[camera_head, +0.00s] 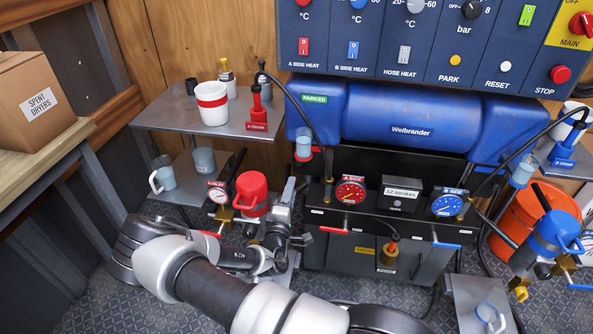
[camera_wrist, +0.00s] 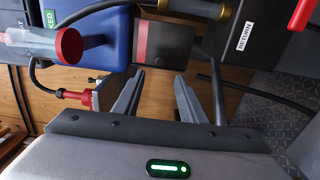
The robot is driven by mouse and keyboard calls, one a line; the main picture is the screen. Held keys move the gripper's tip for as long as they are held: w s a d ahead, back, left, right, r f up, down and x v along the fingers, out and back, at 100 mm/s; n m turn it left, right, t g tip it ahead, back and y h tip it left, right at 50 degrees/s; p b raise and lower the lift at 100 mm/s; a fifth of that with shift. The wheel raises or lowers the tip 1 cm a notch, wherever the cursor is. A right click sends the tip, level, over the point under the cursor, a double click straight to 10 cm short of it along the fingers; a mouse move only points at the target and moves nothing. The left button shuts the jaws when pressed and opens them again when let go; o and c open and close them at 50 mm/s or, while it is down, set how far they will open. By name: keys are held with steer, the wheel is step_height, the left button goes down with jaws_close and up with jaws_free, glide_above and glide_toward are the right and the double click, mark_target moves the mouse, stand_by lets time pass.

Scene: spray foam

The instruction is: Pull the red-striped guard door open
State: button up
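The guard door (camera_wrist: 166,45) is a dark grey panel with a red stripe along its left edge, at the top middle of the wrist view. It appears shut, lying beside the blue tank's end. I cannot pick it out clearly in the head view. My gripper (camera_wrist: 158,76) is open, with its two fingers apart and nothing between them. The fingertips point toward the panel's lower edge, with a gap that is hard to judge. In the head view my gripper (camera_head: 289,192) is left of the black machine front, partly hidden by my own wrist.
The blue tank (camera_head: 405,115) spans the machine top. A red-capped container (camera_head: 252,192) stands beside my gripper. A black hose (camera_wrist: 268,97) runs at right.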

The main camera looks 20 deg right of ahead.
mark_target(299, 164)
steer(key=b+x, duration=0.1)
steer(key=x, duration=1)
steer(key=shift+w+d+b, duration=0.15)
steer(key=shift+b, duration=0.2)
jaws_close()
